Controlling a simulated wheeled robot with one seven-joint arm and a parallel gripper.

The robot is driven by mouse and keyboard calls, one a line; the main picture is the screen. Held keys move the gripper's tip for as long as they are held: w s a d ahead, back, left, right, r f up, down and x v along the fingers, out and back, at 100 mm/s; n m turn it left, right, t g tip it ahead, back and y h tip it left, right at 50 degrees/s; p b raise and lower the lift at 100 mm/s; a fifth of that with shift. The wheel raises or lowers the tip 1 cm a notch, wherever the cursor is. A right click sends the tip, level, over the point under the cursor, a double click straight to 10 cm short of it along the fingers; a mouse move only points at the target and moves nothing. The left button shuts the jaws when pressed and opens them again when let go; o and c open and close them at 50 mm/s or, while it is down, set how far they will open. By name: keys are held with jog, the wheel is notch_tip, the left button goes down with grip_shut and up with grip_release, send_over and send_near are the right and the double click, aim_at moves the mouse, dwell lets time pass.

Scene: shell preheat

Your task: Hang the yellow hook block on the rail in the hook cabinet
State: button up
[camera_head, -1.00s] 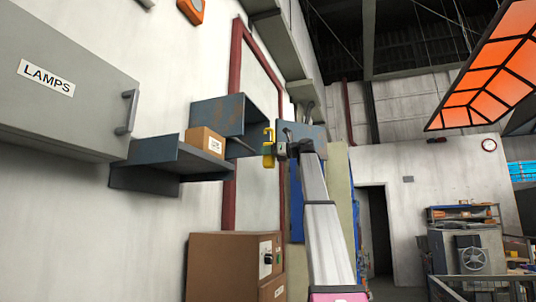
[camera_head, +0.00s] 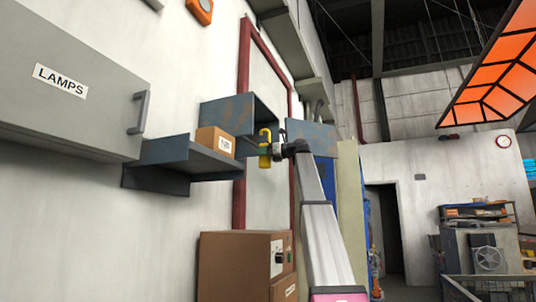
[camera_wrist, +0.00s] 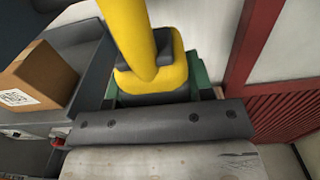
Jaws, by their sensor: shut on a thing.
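The yellow hook block (camera_head: 265,150) is held upright at the end of my arm, its hook at the top. My gripper (camera_head: 274,150) is shut on it. In the wrist view the yellow hook block (camera_wrist: 140,55) rises from between the jaws of my gripper (camera_wrist: 155,92), whose fingers are mostly hidden behind it. The blue-grey hook cabinet (camera_head: 225,109) is on the wall, its door (camera_head: 312,132) swung open to the right. The block is in front of the cabinet's opening, near its lower edge. I cannot make out the rail, nor whether the hook touches it.
A wall shelf (camera_head: 185,155) with a cardboard box (camera_head: 215,141) on it lies just left of the cabinet. The grey LAMPS cabinet (camera_head: 70,85) is further left. A brown control box (camera_head: 235,264) stands below. An orange heater panel (camera_head: 495,70) hangs at upper right.

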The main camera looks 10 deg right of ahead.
aim_at(269, 157)
jog(key=w+a+f, duration=0.2)
jog(key=w+a, duration=0.2)
jog(key=a, duration=0.2)
jog(key=shift+w+a, duration=0.35)
jog(key=shift+w, duration=0.05)
dwell(0.8)
jog(key=o, duration=1.3)
jog(key=shift+c, duration=0.2)
jog(key=shift+f, duration=0.1)
jog(key=v, duration=1.1)
